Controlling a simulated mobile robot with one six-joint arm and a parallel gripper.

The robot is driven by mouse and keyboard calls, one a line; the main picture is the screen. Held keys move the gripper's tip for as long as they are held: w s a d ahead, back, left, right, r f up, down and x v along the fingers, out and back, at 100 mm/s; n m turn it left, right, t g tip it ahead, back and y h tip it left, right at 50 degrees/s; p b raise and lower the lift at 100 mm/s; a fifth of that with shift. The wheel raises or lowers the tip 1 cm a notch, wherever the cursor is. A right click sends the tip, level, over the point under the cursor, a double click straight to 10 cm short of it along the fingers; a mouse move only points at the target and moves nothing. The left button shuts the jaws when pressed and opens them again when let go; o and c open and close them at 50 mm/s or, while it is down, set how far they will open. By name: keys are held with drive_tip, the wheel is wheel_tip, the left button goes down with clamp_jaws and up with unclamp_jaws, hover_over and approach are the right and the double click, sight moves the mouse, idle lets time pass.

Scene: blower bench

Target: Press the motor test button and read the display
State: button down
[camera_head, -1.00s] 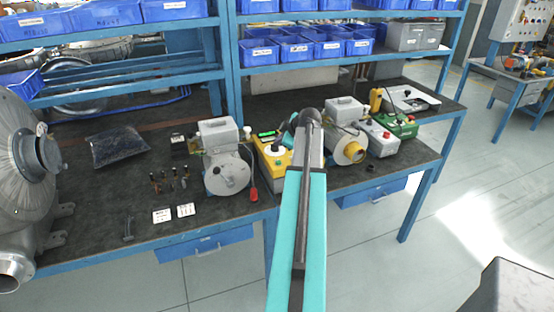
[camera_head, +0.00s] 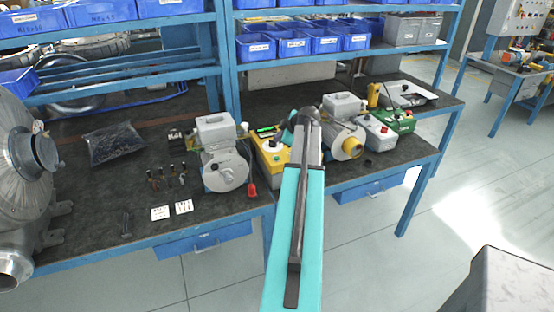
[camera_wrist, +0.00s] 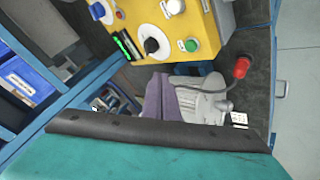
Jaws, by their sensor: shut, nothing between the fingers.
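A yellow control box (camera_head: 267,165) stands on the bench, partly behind my arm. In the wrist view the yellow box (camera_wrist: 203,28) carries a lit green display (camera_wrist: 122,47), a black knob (camera_wrist: 152,45), a green button (camera_wrist: 191,45), a white button (camera_wrist: 174,6), a blue-rimmed button (camera_wrist: 97,10) and a small red one. The display also shows in the head view (camera_head: 266,129), too small to read. Which button is the motor test one I cannot tell. My gripper (camera_wrist: 161,80) is shut and empty, its tips just below the box in the wrist view; contact is not visible.
A grey motor (camera_head: 222,168) with a red pendant (camera_head: 252,190) stands left of the box. Another motor (camera_head: 343,138), a grey box (camera_head: 377,132) and a green box (camera_head: 399,120) stand right. A shelf with blue bins (camera_head: 256,47) rises behind.

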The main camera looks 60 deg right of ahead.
wheel_tip(320, 180, down, 4)
drive_tip(key=shift+f+b, duration=0.25)
drive_tip(key=shift+b, duration=0.25)
drive_tip(key=shift+f+b, duration=0.85)
drive_tip(key=shift+f, duration=0.05)
drive_tip(key=shift+s+f+b, duration=0.1)
drive_tip(key=shift+f+b, duration=0.7)
drive_tip(key=shift+b, duration=0.45)
idle(2.4)
drive_tip(key=shift+r, duration=0.1)
idle(0.3)
drive_tip(key=shift+r, duration=0.7)
drive_tip(key=shift+r, duration=0.1)
drive_tip(key=shift+r+p, duration=0.5)
drive_tip(key=shift+r, duration=1.9)
